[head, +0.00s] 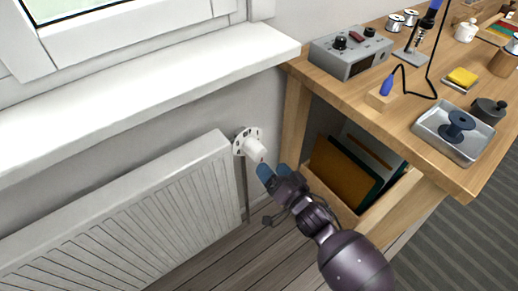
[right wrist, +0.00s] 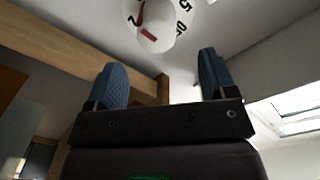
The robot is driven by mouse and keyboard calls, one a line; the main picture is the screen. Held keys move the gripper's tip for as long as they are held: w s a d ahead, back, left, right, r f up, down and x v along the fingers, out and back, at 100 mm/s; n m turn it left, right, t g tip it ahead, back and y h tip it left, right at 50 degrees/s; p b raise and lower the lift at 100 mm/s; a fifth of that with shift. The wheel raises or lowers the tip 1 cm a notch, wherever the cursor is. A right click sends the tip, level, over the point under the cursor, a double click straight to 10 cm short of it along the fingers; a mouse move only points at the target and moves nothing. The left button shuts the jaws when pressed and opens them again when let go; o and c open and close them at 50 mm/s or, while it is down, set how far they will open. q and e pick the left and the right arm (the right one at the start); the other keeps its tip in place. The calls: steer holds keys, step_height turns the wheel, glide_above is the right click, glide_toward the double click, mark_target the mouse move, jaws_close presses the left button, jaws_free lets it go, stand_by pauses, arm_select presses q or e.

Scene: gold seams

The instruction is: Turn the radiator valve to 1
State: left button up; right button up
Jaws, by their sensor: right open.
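The radiator valve (head: 255,149) is a white knob with a white dial plate behind it, at the right end of the white radiator (head: 140,215). In the right wrist view the valve knob (right wrist: 155,22) shows at the top with a red mark and dark numbers, partly cut off by the frame edge; which number the mark points to I cannot tell for sure. My right gripper (head: 270,171) is just below and right of the knob. Its blue fingertips are apart with nothing between them in the right wrist view (right wrist: 165,80). My left gripper is not in view.
A wooden workbench (head: 440,165) stands right of the valve, its leg close to my right gripper. It carries a grey control box (head: 350,52), a metal tray (head: 430,133) and several small items. A white windowsill (head: 130,75) juts out above the radiator.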

mark_target(262, 157)
steer(key=x, duration=0.2)
steer(key=b+x, duration=0.1)
steer(key=x, duration=0.4)
steer(key=shift+f+b, duration=0.25)
steer(key=shift+b, duration=0.1)
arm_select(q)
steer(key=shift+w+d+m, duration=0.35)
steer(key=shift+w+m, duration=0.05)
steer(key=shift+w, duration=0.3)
arm_select(e)
steer(key=shift+w+a+r, duration=0.15)
steer(key=shift+w+a, duration=0.15)
steer(key=shift+w, duration=0.25)
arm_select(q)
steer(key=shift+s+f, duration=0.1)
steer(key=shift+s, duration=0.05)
arm_select(e)
steer(key=c, duration=0.9)
